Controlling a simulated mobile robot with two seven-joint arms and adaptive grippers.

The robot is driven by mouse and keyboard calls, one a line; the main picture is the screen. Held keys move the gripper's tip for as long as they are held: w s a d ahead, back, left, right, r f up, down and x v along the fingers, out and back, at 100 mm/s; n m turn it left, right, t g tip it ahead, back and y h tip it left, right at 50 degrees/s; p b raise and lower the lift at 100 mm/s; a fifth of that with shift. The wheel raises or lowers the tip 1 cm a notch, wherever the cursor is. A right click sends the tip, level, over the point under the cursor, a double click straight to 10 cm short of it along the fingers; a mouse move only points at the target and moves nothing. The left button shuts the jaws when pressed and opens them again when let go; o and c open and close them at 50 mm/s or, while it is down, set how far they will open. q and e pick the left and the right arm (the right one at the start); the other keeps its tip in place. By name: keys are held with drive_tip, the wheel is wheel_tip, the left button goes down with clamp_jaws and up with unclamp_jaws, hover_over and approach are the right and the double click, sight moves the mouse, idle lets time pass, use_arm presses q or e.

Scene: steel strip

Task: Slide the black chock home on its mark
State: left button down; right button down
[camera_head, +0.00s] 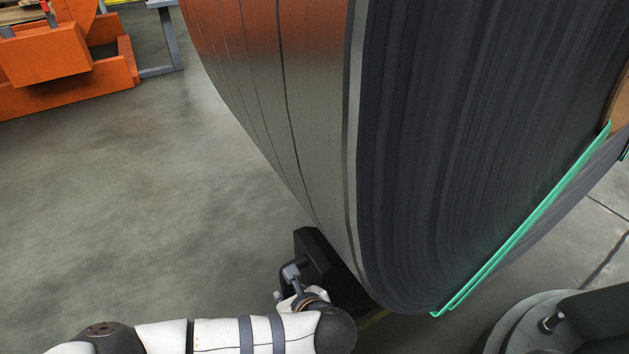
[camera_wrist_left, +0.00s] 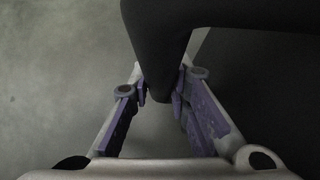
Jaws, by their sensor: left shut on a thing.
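The black chock (camera_head: 318,262) sits on the floor at the foot of the big steel coil (camera_head: 440,150), close against or under its curved lower edge. I cannot tell whether it touches the coil. My left gripper (camera_head: 291,275) is at the chock's near left side, shut on its black handle. In the left wrist view the dark handle (camera_wrist_left: 160,62) runs between the fingers of the left gripper (camera_wrist_left: 161,92). The chock's mark cannot be made out; the coil, chock and arm hide much of the floor there. My right gripper is not in view.
A green strap (camera_head: 530,222) crosses the coil's end face. An orange machine (camera_head: 60,65) and a grey frame stand at the back left. The concrete floor (camera_head: 130,200) left of the coil is clear. The coil overhangs the chock.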

use_arm(q)
drive_tip(key=w+d+b, duration=0.2)
drive_tip(key=w+d, duration=0.1)
drive_tip(key=d, duration=0.3)
drive_tip(key=shift+w+d+f, duration=0.15)
drive_tip(key=shift+w+d, duration=0.05)
drive_tip(key=shift+w, duration=0.05)
idle(0.5)
